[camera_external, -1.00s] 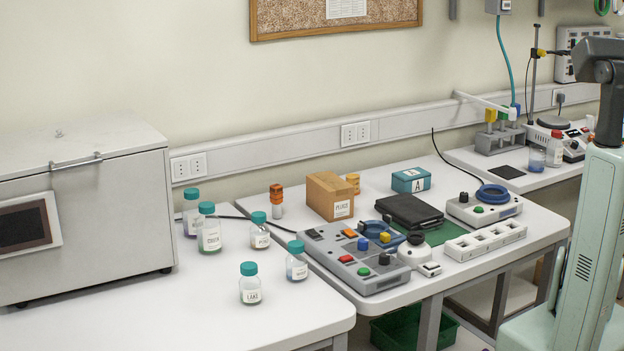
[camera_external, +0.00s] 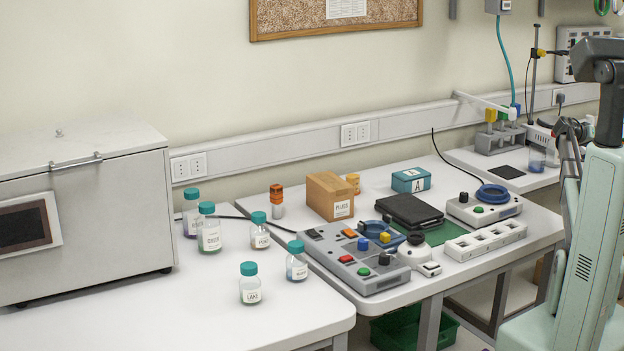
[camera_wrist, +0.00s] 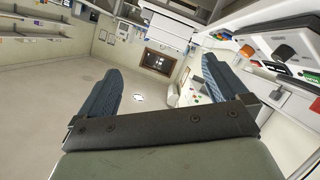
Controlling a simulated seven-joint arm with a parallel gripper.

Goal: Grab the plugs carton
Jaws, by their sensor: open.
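The plugs carton (camera_external: 329,196) is a small brown cardboard box with a white label. It stands upright on the middle table, behind the grey control box, in the external view. My gripper (camera_external: 571,150) shows at the right edge of the external view, partly behind my own arm and far to the right of the carton. In the wrist view my gripper (camera_wrist: 160,85) has its two blue-grey fingers wide apart with nothing between them. I cannot make out the carton in the wrist view.
A grey control box (camera_external: 352,258) stands in front of the carton. Orange-capped bottles (camera_external: 277,200) are beside and behind it. A black folder (camera_external: 409,211) and a teal box (camera_external: 411,180) are to its right. Several teal-capped bottles (camera_external: 250,283) stand on the left table.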

